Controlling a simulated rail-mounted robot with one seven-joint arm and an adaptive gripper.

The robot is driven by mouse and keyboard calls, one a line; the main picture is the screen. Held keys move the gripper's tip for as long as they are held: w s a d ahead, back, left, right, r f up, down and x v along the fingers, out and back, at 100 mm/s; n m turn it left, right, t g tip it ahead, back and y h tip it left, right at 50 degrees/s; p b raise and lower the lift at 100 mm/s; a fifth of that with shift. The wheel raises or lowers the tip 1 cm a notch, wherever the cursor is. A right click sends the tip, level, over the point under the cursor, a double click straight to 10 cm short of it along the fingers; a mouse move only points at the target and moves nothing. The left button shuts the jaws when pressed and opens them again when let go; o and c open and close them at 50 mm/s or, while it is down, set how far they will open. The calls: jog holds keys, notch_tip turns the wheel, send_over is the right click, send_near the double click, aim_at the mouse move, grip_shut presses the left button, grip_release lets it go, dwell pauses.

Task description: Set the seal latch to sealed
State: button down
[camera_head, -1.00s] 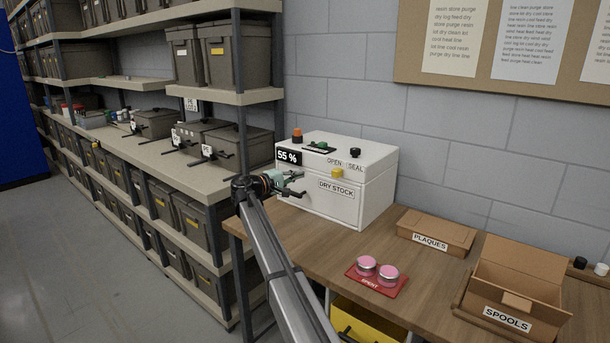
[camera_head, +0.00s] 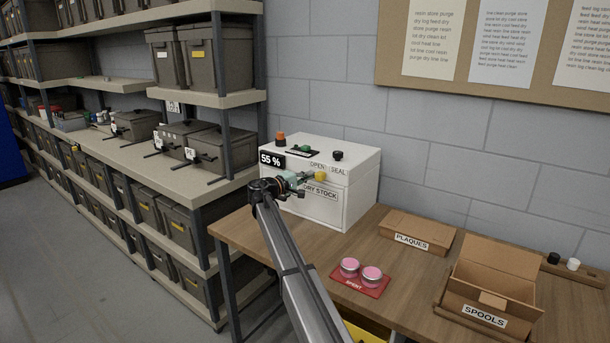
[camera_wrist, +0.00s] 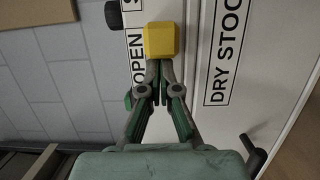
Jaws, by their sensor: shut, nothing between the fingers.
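The white dry-stock box (camera_head: 357,192) stands on the wooden bench. Its yellow latch knob (camera_head: 320,176) is on the upper front, just below the OPEN and SEAL labels. In the wrist view the yellow knob (camera_wrist: 160,40) is beside the gap between OPEN and the S of SEAL, nearer OPEN. My gripper (camera_head: 308,179) is at the box front, just left of the knob. In the wrist view my gripper (camera_wrist: 159,66) is shut and empty, its tips right at the knob's near edge. I cannot tell whether they touch it.
A black knob (camera_head: 338,155), an orange-topped knob (camera_head: 280,138) and a green switch (camera_head: 304,148) are on the box top. A red SPENT tray (camera_head: 366,289) with two pink-topped tins, a PLAQUES box (camera_head: 416,232) and an open SPOOLS box (camera_head: 493,287) are to the right.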

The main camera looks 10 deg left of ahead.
jog(key=d+b, duration=0.1)
jog(key=s+d+b, duration=0.1)
jog(key=d, duration=0.1)
jog(key=s+d+b, duration=0.1)
jog(key=shift+s+d+f, duration=0.2)
jog(key=shift+f, duration=0.1)
jog(key=shift+s+d+r, duration=0.15)
jog(key=shift+d, duration=0.15)
jog(key=s+a+b, duration=0.3)
jog(key=s+a, duration=0.2)
jog(key=a, duration=0.5)
jog(key=shift+s+a, duration=0.15)
jog(key=shift+a, duration=0.15)
